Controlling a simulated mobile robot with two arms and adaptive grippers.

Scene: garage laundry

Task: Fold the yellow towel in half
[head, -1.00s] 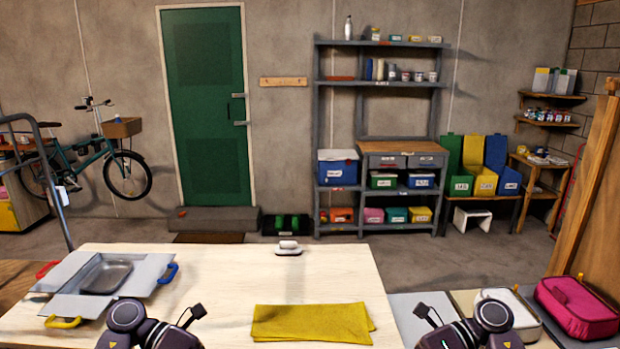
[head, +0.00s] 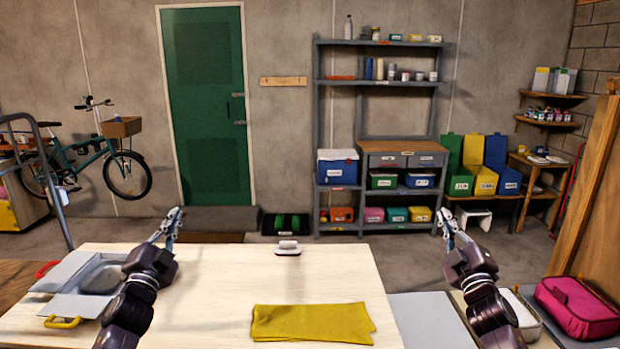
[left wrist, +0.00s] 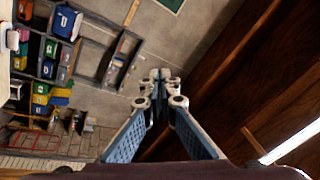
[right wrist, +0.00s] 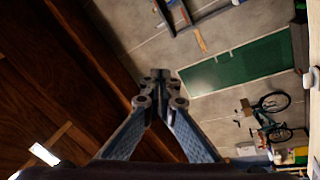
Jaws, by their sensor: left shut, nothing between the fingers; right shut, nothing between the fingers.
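The yellow towel (head: 312,323) lies flat on the pale wooden table near its front edge in the head view. Its right end shows slightly offset layers, so it looks folded over. My left gripper (head: 172,222) is raised left of the towel, shut and empty, pointing up. My right gripper (head: 446,220) is raised right of the towel, also shut and empty. Both are well apart from the towel. The closed fingers also show in the left wrist view (left wrist: 160,76) and the right wrist view (right wrist: 160,75); neither wrist view shows the towel.
The pale table (head: 240,275) is clear around the towel. A small white-topped brush-like object (head: 288,247) sits at its far edge. A grey open box (head: 75,305) with a yellow handle stands at left, partly behind my left arm. A pink bag (head: 578,306) lies at far right.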

